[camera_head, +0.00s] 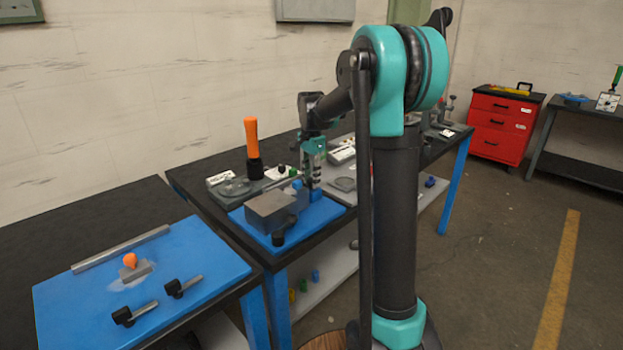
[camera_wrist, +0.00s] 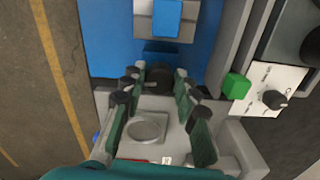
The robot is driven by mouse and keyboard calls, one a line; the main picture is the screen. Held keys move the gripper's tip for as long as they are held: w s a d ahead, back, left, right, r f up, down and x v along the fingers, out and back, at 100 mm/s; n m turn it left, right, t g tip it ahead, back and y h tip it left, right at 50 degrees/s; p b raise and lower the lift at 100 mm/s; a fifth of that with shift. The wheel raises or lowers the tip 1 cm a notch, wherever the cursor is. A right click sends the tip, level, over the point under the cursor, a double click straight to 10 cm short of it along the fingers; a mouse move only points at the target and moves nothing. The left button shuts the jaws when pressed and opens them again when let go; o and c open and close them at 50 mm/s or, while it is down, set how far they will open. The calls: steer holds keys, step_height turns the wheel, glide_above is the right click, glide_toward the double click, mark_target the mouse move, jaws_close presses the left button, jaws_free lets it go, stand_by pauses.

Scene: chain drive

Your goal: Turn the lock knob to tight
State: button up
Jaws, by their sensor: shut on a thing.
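My gripper (camera_wrist: 158,78) reaches forward in the wrist view, its green-and-black fingers drawing together around a dark knob (camera_wrist: 160,72). The knob sits at the edge of a blue board (camera_wrist: 110,40), and the fingers hide much of it. I cannot read any tight mark or the knob's angle. In the head view my gripper (camera_head: 314,182) points down at the right part of the same blue board (camera_head: 335,212), over a small blue piece (camera_head: 316,196). The knob between the fingers cannot be made out there.
A grey block (camera_head: 270,208) stands left of my gripper, with a black knob (camera_head: 278,238) in front. A white marked plate (camera_wrist: 262,78) carries another black knob (camera_wrist: 275,99), beside a green block (camera_wrist: 237,86). An orange-handled tool (camera_head: 251,135) stands behind.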

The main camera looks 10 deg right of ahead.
mark_target(311, 180)
steer(key=shift+m, duration=0.7)
steer(key=o, duration=1.2)
steer(key=shift+c, duration=0.2)
step_height(311, 180, up, 12)
